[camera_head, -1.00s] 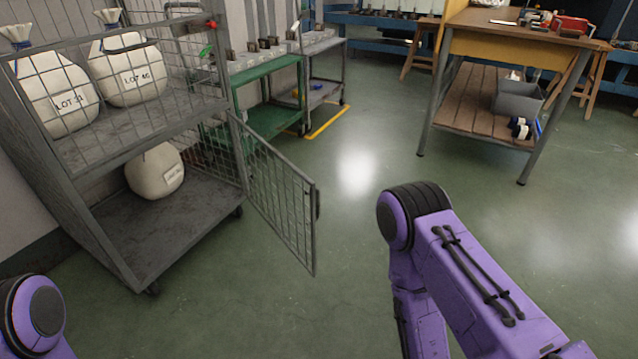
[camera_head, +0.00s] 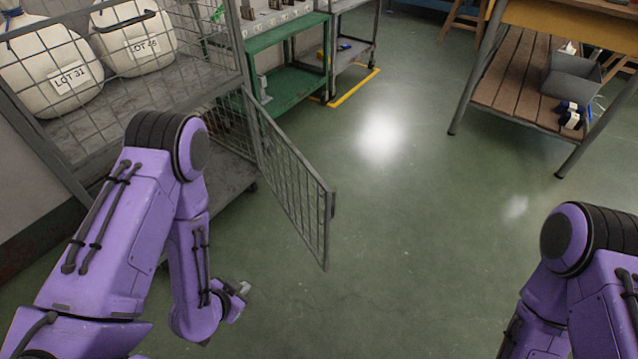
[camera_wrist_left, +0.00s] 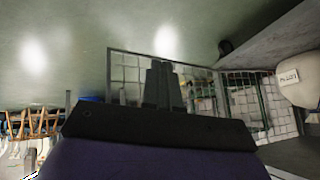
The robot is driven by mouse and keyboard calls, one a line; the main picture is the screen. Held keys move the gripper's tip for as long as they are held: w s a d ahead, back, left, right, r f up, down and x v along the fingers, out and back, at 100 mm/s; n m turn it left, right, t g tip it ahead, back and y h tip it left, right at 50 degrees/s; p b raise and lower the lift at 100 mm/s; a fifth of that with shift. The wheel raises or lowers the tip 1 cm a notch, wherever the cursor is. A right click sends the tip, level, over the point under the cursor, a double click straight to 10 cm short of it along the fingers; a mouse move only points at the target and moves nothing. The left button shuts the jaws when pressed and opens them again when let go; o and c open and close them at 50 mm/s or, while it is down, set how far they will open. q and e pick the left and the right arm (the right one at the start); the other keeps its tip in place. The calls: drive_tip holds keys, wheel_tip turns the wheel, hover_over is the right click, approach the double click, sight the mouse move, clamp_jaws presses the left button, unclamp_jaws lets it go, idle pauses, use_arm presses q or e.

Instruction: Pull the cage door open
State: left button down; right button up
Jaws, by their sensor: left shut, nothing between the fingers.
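The cage door (camera_head: 292,190) is a grey wire-mesh panel. It hangs on the right side of the grey cage (camera_head: 228,180) and stands swung out from it over the floor. A dark latch or handle (camera_head: 332,204) sits on its free edge. My left gripper (camera_head: 243,289) is low, left of the door, and apart from it in the head view. In the left wrist view its fingers (camera_wrist_left: 161,66) are shut with nothing between them, and the door mesh (camera_wrist_left: 200,88) shows behind them. My right arm shows at the right edge; its gripper is out of view.
White sacks (camera_head: 62,75) marked with lot numbers sit on the upper cage shelf. A green cart (camera_head: 290,88) stands behind the door. A wooden-shelved table (camera_head: 510,75) with a grey bin (camera_head: 575,77) is at the upper right. Floor between door and table is clear.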

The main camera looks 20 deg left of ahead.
use_arm(q)
drive_tip(key=w+d+r+m+t+h+p, duration=0.1)
drive_tip(key=w+r+m+h+p, duration=0.1)
drive_tip(key=w+r+m, duration=0.35)
drive_tip(key=w+d+r+m+t+h+p, duration=0.1)
drive_tip(key=w+r+m+t+h+p, duration=0.15)
drive_tip(key=r+m, duration=0.45)
drive_tip(key=m+h+p, duration=0.2)
drive_tip(key=m+h, duration=0.3)
drive_tip(key=m, duration=0.5)
approach(319, 199)
drive_tip(key=shift+g, duration=0.35)
drive_tip(key=shift+r+b+x, duration=0.2)
drive_tip(key=shift+b+x, duration=0.15)
drive_tip(key=shift+x, duration=1.25)
drive_tip(key=shift+r+b+x, duration=0.2)
drive_tip(key=shift+b+x, duration=0.1)
drive_tip(key=shift+x, duration=1.35)
drive_tip(key=shift+w, duration=0.1)
use_arm(e)
wheel_tip(319, 199, up, 8)
drive_tip(key=shift+f, duration=0.15)
drive_tip(key=shift+d, duration=0.1)
